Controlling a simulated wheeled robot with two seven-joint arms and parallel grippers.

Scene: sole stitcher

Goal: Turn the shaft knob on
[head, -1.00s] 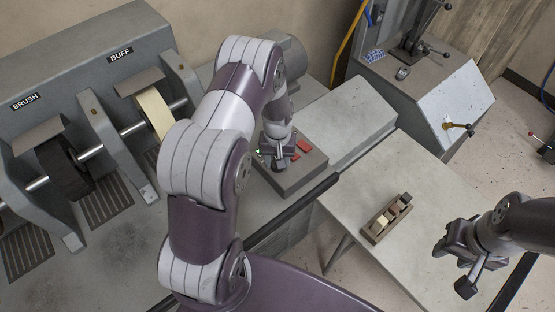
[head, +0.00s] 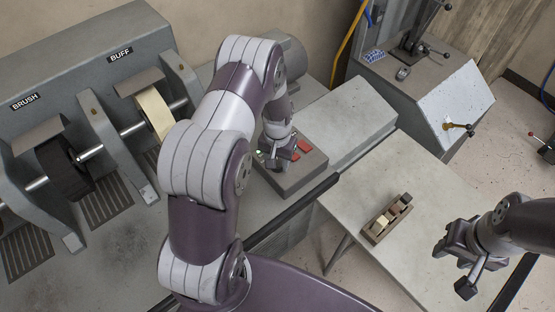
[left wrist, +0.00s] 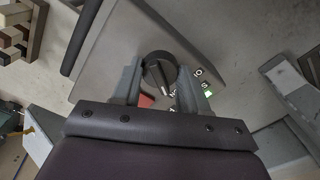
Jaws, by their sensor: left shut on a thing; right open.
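The shaft knob (left wrist: 158,72) is round and black with a raised grip bar, on a grey control box (head: 312,172). In the left wrist view it sits between the fingers of my left gripper (left wrist: 154,84), which is shut on it. The bar slants toward the lower right there, near small white markings too small to read surely. A green light (left wrist: 208,94) glows beside it. In the head view my left gripper (head: 277,160) covers the knob; a red button (head: 304,146) shows beside it. My right gripper (head: 463,270) is open and empty at the lower right.
The machine's shaft carries a dark brush wheel (head: 68,172) and a pale buff wheel (head: 154,112) at left. A small wooden rack (head: 379,232) with blocks stands on the side table (head: 352,190). Another machine with levers (head: 440,105) stands at the back right.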

